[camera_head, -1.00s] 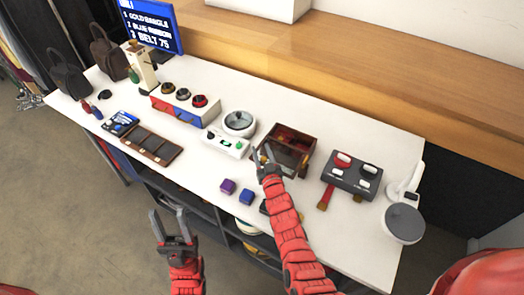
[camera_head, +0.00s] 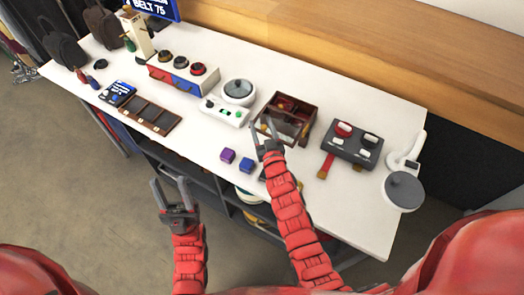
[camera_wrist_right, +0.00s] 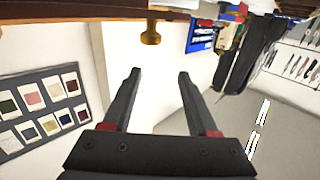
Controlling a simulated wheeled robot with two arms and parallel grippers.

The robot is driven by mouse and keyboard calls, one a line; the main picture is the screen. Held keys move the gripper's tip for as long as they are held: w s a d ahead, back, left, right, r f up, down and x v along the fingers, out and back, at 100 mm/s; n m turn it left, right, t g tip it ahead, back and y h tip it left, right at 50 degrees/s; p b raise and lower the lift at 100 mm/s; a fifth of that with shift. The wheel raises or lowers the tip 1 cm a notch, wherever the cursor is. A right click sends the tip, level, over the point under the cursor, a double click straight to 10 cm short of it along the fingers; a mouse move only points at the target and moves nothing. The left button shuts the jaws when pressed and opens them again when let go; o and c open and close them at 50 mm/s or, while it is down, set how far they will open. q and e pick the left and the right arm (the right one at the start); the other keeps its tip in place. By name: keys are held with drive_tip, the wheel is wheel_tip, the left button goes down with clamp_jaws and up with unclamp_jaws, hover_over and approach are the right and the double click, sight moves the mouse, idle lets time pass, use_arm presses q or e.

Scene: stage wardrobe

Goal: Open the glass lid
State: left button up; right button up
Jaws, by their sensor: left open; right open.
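A dark wooden box (camera_head: 308,123) stands on the table in the head view, with reddish contents showing in its top. Its glass lid is hard to make out, and I cannot tell whether it is raised. My right gripper (camera_head: 263,126) is open and empty at the box's front left edge. In the right wrist view, the open fingers (camera_wrist_right: 159,74) have nothing between them. A brass knob (camera_wrist_right: 150,36) shows beyond them, below a wooden edge (camera_wrist_right: 90,10). My left gripper (camera_head: 170,182) is open and empty in front of the table, over the floor.
A white dial device (camera_head: 237,92) stands left of the box, and a grey switch panel (camera_head: 352,143) right of it. A compartment tray (camera_head: 150,119) lies further left.

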drive_tip(key=s+r+b, duration=0.1)
drive_tip(key=s+b, duration=0.1)
drive_tip(key=s, duration=0.8)
drive_tip(key=shift+s+a, duration=0.15)
drive_tip(key=shift+a, duration=0.15)
